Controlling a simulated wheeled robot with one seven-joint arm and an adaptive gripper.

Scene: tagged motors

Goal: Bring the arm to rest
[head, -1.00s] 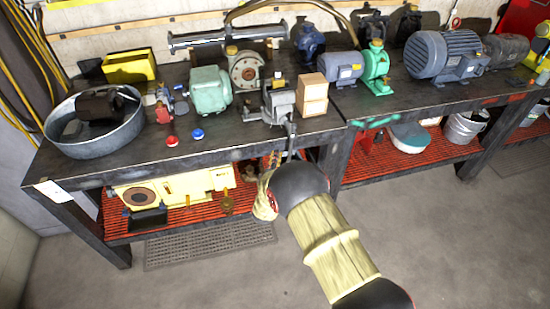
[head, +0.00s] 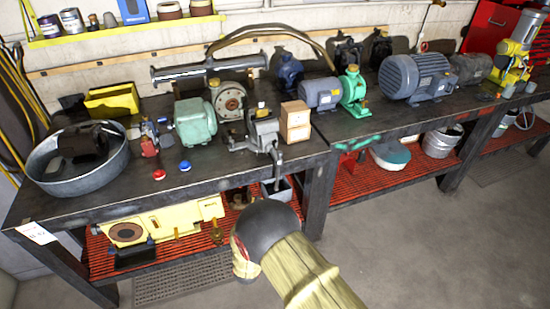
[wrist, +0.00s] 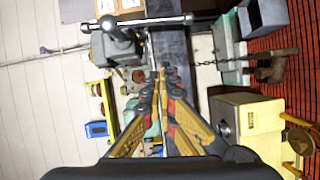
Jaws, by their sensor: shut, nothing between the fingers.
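My arm (head: 310,275) reaches in from the bottom of the head view, its dark rounded joint in front of the bench's front edge. The gripper itself is hidden there. In the wrist view, my gripper (wrist: 160,75) has its yellow and black fingers together at the tips, with nothing between them. It points toward the bench, close to the vise (wrist: 118,45) with its metal bar handle. The vise also shows at the bench's front edge in the head view (head: 262,135). I cannot tell the exact gap between them.
The dark workbench (head: 225,172) holds several motors and pumps, such as a green motor (head: 196,122) and a large blue-grey motor (head: 415,75). A round metal tub (head: 78,180) stands at the left. Red lower shelves (head: 385,185) lie beneath. The floor (head: 440,250) at right is clear.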

